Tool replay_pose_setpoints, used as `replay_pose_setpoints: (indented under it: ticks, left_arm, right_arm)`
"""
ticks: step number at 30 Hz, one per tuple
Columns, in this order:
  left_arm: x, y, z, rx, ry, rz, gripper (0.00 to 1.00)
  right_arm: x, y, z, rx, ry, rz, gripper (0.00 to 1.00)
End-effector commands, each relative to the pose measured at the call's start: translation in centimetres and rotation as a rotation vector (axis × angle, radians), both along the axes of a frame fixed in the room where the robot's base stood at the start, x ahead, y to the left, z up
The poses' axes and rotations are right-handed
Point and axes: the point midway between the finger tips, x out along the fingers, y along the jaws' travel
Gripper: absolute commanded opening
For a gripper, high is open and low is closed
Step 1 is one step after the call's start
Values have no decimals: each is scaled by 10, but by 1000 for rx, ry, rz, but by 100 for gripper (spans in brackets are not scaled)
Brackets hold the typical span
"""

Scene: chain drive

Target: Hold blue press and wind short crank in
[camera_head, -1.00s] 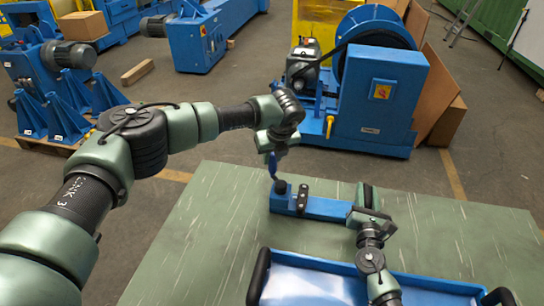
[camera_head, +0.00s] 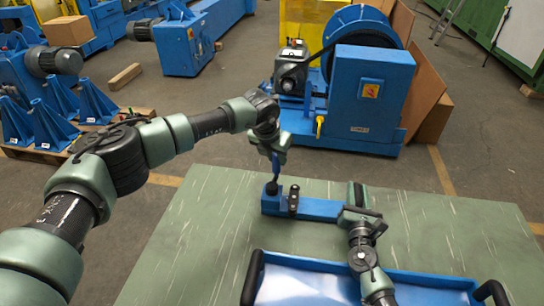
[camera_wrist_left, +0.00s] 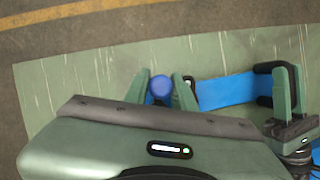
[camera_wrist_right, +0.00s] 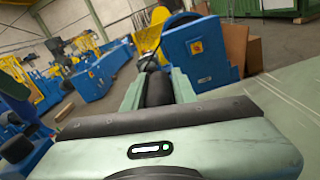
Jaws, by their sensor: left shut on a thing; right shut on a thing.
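The blue press (camera_head: 318,208) is a long blue bar on the green table, with a black knob base at its left end and a black clamp piece (camera_head: 293,199) across it. The short crank's blue handle (camera_head: 275,165) rises from the left end. My left gripper (camera_head: 272,148) is shut on this handle from above; its round blue top (camera_wrist_left: 160,87) shows between the fingers in the left wrist view. My right gripper (camera_head: 357,195) is shut on the black right end of the press, a dark cylindrical part (camera_wrist_right: 158,88) in the right wrist view. The crank's lower joint is partly hidden.
A blue tray (camera_head: 420,285) with black handles stands at the table's front, close to my right arm. The green table (camera_head: 190,235) is clear left of the press. A large blue machine (camera_head: 365,100) stands on the floor behind the table.

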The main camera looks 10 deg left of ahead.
Motion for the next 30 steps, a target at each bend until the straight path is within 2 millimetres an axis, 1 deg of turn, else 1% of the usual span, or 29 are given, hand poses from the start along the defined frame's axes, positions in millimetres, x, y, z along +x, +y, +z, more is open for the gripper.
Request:
replay_pose_setpoints:
  ticks: [1, 12, 30]
  left_arm:
    - [-1, -4, 0, -5, 0, -46, 0]
    - [-7, -21, 0, -6, 0, -397, 0]
    - [-27, -41, 1, -5, 1, -968, 0]
  right_arm:
    - [-1, 1, -1, 3, 3, 3, 0]
    - [-1, 1, -1, 3, 4, 3, 0]
    - [0, 1, -2, 4, 4, 2, 0]
